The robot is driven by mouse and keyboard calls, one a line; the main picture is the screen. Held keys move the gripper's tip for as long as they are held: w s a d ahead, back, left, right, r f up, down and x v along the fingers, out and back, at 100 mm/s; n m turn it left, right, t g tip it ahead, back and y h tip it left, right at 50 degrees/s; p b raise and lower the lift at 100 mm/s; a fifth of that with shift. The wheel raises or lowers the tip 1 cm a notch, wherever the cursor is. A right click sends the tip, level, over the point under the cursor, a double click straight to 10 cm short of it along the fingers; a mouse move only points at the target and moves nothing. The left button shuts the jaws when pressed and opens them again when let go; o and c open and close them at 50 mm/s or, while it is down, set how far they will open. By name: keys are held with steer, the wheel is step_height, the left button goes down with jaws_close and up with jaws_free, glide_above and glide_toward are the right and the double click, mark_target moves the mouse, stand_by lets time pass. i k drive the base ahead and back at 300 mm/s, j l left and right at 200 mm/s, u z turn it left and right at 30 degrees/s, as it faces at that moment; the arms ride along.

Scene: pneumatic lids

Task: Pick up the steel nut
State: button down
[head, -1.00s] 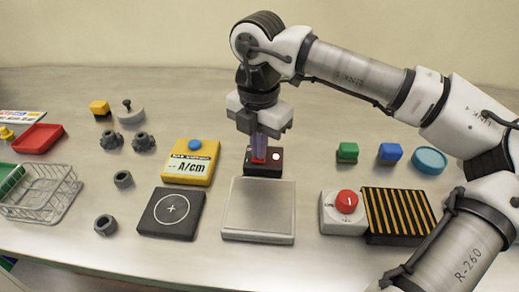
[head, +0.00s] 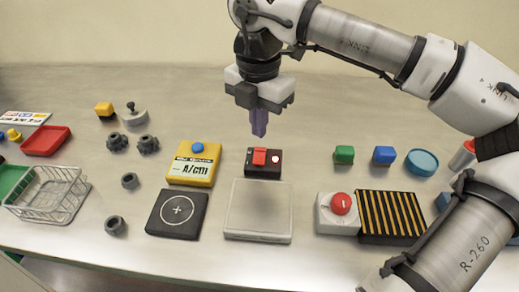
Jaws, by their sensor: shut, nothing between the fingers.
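Two dark grey ring-shaped nuts lie on the left part of the table: one nut (head: 130,181) beside the wire basket and a nearer nut (head: 115,226) towards the front edge. I cannot tell from their look which is the steel one. My gripper (head: 259,131) is shut and empty, its purple fingers pointing down. It hangs above the black box with a red rocker switch (head: 260,157), apart from it, well to the right of both nuts.
Two dark knobbed pieces (head: 148,145) lie behind the nuts. The wire basket (head: 48,197) is to their left. A red button box (head: 339,213) is right.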

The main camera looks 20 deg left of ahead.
mark_target(112, 219)
steer(key=k, duration=1)
